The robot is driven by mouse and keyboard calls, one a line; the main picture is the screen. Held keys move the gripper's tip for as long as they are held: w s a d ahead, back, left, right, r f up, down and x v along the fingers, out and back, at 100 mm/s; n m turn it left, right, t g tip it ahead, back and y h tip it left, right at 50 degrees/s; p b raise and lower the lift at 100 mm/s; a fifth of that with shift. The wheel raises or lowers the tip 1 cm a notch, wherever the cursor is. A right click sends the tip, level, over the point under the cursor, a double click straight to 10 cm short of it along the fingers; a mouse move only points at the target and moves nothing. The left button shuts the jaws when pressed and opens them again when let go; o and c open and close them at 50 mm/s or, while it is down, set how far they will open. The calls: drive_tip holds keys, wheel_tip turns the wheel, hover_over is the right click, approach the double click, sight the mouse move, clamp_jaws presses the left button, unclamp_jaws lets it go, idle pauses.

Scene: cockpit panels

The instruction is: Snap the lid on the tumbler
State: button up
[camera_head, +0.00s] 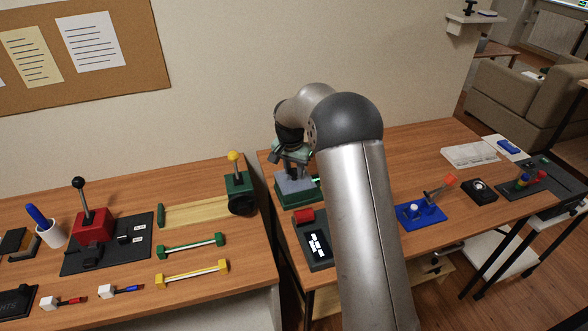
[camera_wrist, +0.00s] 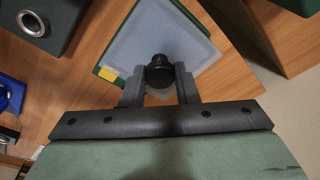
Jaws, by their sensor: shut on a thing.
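I cannot tell whether the plate is seated or slightly above the base. No separate tumbler shape is clear; my arm hides part of this spot.
A blue base with a lever (camera_head: 420,214) is to the right. A green box with a yellow knob (camera_head: 239,190) is on the left table, across a gap.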

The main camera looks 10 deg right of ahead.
drive_tip(key=o, duration=1.6)
drive_tip(key=shift+c, duration=0.2)
drive_tip(key=shift+r, duration=0.15)
drive_tip(key=shift+r+p, duration=2)
drive_tip(key=shift+r, duration=1.4)
clamp_jaws()
drive_tip(key=shift+f, duration=0.3)
